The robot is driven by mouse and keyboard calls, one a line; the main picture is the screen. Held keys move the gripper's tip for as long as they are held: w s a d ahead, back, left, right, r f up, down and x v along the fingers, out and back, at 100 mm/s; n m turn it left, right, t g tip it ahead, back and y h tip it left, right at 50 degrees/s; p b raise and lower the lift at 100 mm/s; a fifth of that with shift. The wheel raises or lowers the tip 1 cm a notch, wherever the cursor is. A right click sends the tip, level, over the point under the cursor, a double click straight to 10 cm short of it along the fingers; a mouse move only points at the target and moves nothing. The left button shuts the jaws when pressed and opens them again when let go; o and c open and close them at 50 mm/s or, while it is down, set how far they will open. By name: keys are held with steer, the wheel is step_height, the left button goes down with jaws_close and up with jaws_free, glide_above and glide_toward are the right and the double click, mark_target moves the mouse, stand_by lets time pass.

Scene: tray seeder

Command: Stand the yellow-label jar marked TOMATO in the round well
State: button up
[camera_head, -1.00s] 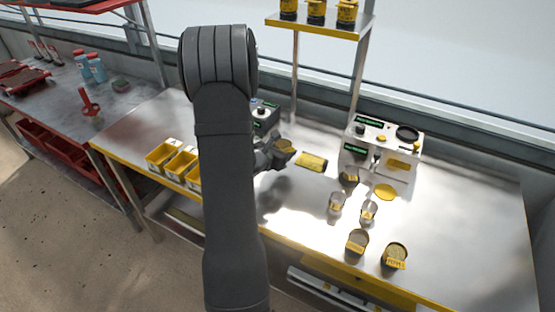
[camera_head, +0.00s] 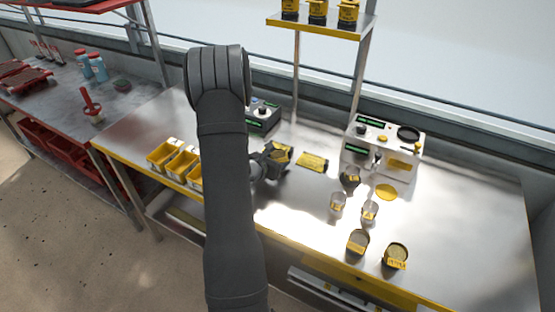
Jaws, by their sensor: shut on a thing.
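My gripper (camera_head: 272,163) is beyond my forearm, over the middle of the bench, and partly hidden by it. It is shut on a jar with a yellow label (camera_head: 279,153). The jar looks tilted; its print is too small to read, and I cannot tell whether its base touches anything. Two more yellow-labelled jars stand at the front right, one dark-topped (camera_head: 358,242) and one greenish-topped (camera_head: 396,256); their words are not legible. I cannot make out the round well for certain.
A yellow plate (camera_head: 313,162) lies right of my gripper. A dark device (camera_head: 262,118) stands behind it, a white machine (camera_head: 385,148) behind right. Clear cups (camera_head: 338,202) and a yellow disc (camera_head: 386,192) are to the right, yellow bins (camera_head: 180,164) to the left.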

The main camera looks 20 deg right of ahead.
steer(key=o, duration=1.1)
steer(key=shift+r, duration=0.2)
steer(key=v, duration=1.1)
steer(key=shift+w, duration=0.1)
steer(key=shift+o, duration=0.5)
steer(key=shift+s+a+r, duration=0.15)
steer(key=shift+s+a, duration=0.2)
steer(key=shift+a, duration=0.05)
